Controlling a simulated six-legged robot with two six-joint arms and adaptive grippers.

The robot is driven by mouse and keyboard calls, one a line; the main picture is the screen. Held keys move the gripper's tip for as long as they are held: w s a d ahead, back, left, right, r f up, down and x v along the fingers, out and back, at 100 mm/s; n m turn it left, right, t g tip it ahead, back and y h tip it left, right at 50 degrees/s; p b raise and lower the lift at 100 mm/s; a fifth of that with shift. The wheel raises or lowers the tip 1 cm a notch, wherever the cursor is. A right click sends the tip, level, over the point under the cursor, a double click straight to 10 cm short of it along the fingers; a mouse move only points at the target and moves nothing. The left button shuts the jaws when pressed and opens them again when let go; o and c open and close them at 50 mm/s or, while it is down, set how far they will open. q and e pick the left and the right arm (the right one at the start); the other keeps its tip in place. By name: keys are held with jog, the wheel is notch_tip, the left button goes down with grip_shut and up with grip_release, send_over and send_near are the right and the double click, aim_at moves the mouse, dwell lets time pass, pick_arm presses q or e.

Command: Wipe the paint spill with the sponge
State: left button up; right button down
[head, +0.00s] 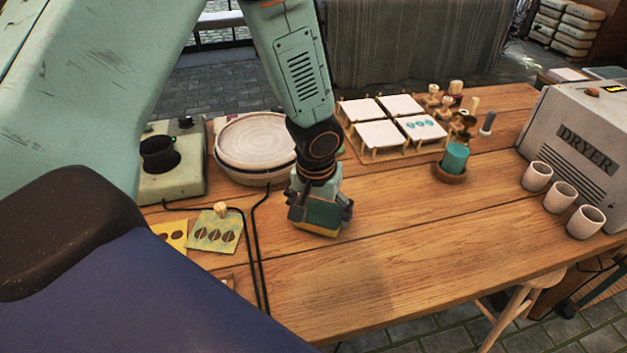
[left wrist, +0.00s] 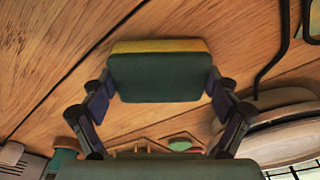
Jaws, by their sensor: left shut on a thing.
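My left gripper (head: 320,206) points down over the middle of the wooden table (head: 400,245). It is shut on a sponge (head: 317,216) with a dark green face and a yellow layer. In the left wrist view the sponge (left wrist: 160,76) sits between the two fingers, held by its ends. The sponge is at or just above the table; I cannot tell whether it touches. I see no clear paint spill on the bare wood; any paint under the sponge is hidden. A faint darker patch shows on the wood in front of the gripper. My right gripper is out of view.
A round plate (head: 255,140) stands behind and left of the gripper. White tiles (head: 380,135) on a rack, stamps and a teal pot (head: 455,158) are behind. Three cups (head: 560,196) and a dryer (head: 580,140) are at right. Stencils (head: 214,232) and black cables lie left. The front right wood is clear.

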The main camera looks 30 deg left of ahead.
aim_at(323, 209)
pick_arm(q)
jog(key=shift+w+r+p, duration=0.1)
jog(key=shift+r+p, duration=0.2)
jog(key=shift+r, duration=0.55)
jog(key=r+p, duration=0.2)
jog(key=shift+w+d+r+p, duration=0.1)
jog(key=shift+d+r+p, duration=0.1)
jog(key=shift+r+p, duration=0.15)
notch_tip(323, 209, up, 2)
jog(key=shift+a+r+p, duration=0.1)
jog(key=shift+p, duration=1.05)
jog(key=shift+r+p, duration=0.45)
jog(key=shift+p, duration=0.05)
jog(key=shift+f, duration=0.1)
